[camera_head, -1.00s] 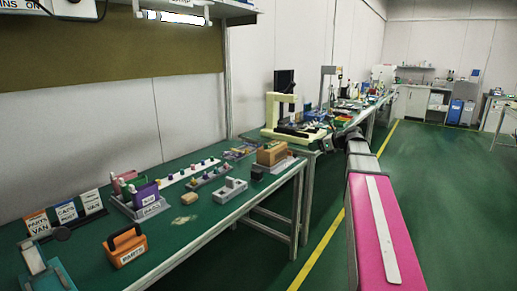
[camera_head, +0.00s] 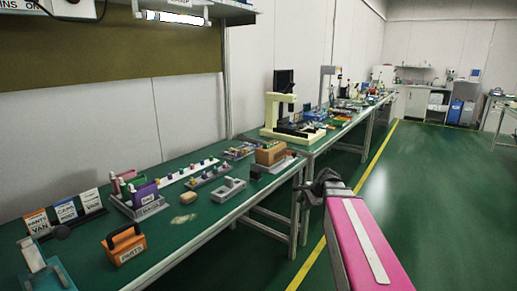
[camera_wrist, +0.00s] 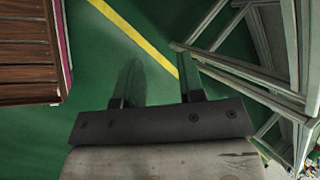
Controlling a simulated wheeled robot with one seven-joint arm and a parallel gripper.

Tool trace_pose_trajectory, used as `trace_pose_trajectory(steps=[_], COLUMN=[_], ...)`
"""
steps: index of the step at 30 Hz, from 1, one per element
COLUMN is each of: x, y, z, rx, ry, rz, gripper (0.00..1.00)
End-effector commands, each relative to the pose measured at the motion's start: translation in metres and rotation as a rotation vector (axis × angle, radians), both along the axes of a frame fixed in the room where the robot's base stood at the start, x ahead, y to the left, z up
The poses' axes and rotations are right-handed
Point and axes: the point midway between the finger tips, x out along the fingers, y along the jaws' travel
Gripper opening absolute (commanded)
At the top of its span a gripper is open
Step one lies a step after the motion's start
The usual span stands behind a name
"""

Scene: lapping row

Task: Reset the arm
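My arm shows in the head view as a pink link with a white strip, reaching forward beside the green bench (camera_head: 180,238). Its dark end is at the bench's right edge, and the fingers cannot be made out there. In the wrist view my gripper (camera_wrist: 157,90) has its two fingers wide apart with nothing between them. Below them are the green floor (camera_wrist: 100,70) and a yellow line (camera_wrist: 135,33). The gripper is off the side of the bench and touches nothing that I can see.
Bench legs and frame (camera_wrist: 245,70) stand close on the right in the wrist view. A brown slatted thing (camera_wrist: 28,50) is at left. Floor at right is clear.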

Motion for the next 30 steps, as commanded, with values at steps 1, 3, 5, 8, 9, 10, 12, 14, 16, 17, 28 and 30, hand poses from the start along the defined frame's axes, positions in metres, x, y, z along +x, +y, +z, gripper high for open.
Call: trace_pose_trajectory(steps=[1, 3, 5, 8, 9, 10, 12, 14, 16, 17, 28, 30], x=[-0.022, -0.045, -0.066, -0.097, -0.108, -0.115, -0.13, -0.139, -0.146, -0.147, -0.149, -0.149], y=[0.006, 0.008, 0.01, 0.01, 0.009, 0.008, 0.006, 0.005, 0.003, 0.003, 0.002, 0.002], z=[-0.022, -0.049, -0.07, -0.098, -0.108, -0.113, -0.125, -0.131, -0.137, -0.138, -0.14, -0.14], rx=[-0.079, -0.195, -0.287, -0.419, -0.462, -0.491, -0.544, -0.578, -0.602, -0.609, -0.62, -0.62], ry=[-0.008, -0.026, -0.037, -0.045, -0.045, -0.044, -0.042, -0.038, -0.036, -0.035, -0.035, -0.035], rz=[0.102, 0.262, 0.407, 0.646, 0.735, 0.797, 0.923, 1.007, 1.076, 1.096, 1.128, 1.128], gripper=[0.36, 0.36, 0.36, 0.36, 0.36, 0.36, 0.36, 0.36, 0.36, 0.36, 0.36, 0.36])
